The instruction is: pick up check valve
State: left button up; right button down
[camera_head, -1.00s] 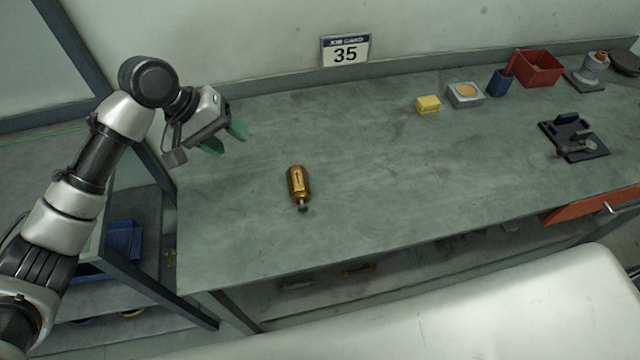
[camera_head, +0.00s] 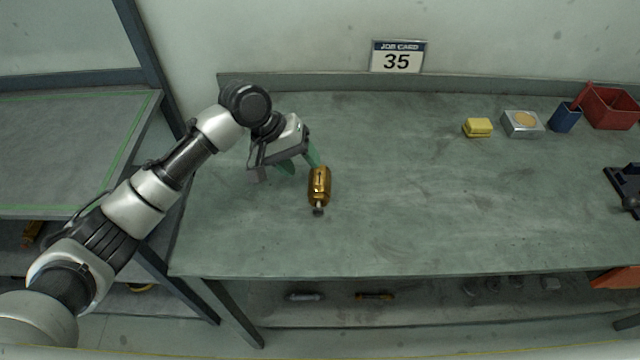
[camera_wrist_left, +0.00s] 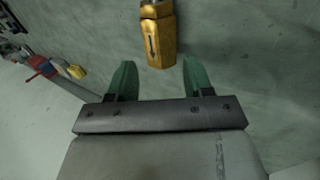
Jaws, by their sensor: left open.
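The check valve (camera_head: 319,187) is a brass-coloured body with a grey stem end. It lies on the workbench with its stem toward the front edge. My left gripper (camera_head: 301,164) is just up and left of it in the head view, its green fingers apart and empty. In the left wrist view the valve (camera_wrist_left: 157,38) is ahead of the open fingers (camera_wrist_left: 153,75), roughly centred between them, with its far end cut off by the top of the frame.
The green-grey bench (camera_head: 420,210) is clear around the valve. A yellow block (camera_head: 478,128), a metal box (camera_head: 522,124), a blue cup (camera_head: 564,117) and a red bin (camera_head: 611,107) stand at the back right. A dark fixture (camera_head: 625,190) is at the right edge. A job card (camera_head: 397,57) stands behind.

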aim_at(317, 177)
pick_arm(q)
jog(key=x, duration=0.5)
jog(key=shift+p, duration=0.4)
jog(key=shift+d+f, duration=0.25)
jog(key=shift+f, duration=0.2)
jog(key=shift+r, duration=0.1)
jog(key=c, duration=0.7)
pick_arm(e)
jog(key=shift+d+r, duration=0.35)
jog(key=shift+r, duration=0.1)
pick_arm(q)
jog(key=shift+o, duration=0.2)
jog(key=shift+r, duration=0.5)
jog(key=r, duration=0.2)
jog(key=d+r, duration=0.1)
jog(key=shift+s+r+b, duration=0.25)
jog(key=shift+r+b, duration=0.05)
jog(key=shift+b, duration=0.05)
jog(key=s+d+r+b, duration=0.1)
jog(key=s+d+r, duration=0.4)
jog(key=d, duration=0.4)
jog(key=shift+s+r, duration=0.2)
jog(key=shift+r, duration=0.5)
pick_arm(e)
jog(key=shift+f, duration=0.9)
